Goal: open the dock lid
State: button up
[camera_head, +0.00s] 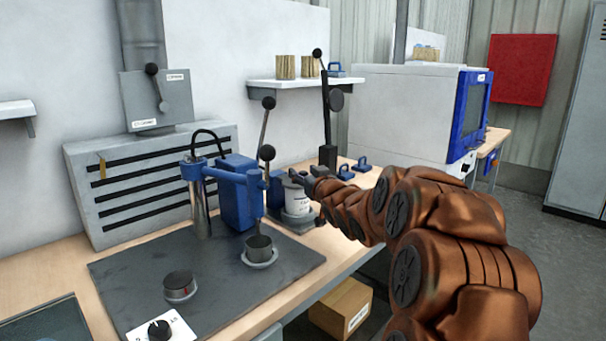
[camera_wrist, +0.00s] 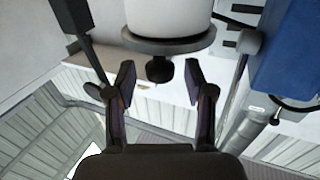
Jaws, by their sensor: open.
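The dock (camera_head: 297,203) is a white labelled cylinder on a grey base at the back right of the workbench. In the wrist view the white cylinder (camera_wrist: 167,15) is at the top, and the picture looks upside down. The dock lid (camera_wrist: 185,45) shows there as a grey disc with a black knob (camera_wrist: 158,70). The lid lies on the cylinder, with no gap visible. My gripper (camera_wrist: 160,82) is open, with one finger on each side of the knob and a gap to each. In the head view my gripper (camera_head: 302,178) is at the cylinder's top and hides much of the lid.
A blue press (camera_head: 237,195) with black-knobbed levers stands close left of the dock. A tall black lever stand (camera_head: 328,130) is behind it. Small blue parts (camera_head: 345,171) lie to the right. A metal cup (camera_head: 179,286) sits on the dark mat (camera_head: 125,270).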

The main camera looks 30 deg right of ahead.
jog(key=shift+w, duration=0.5)
jog(key=shift+c, duration=0.3)
grip_shut()
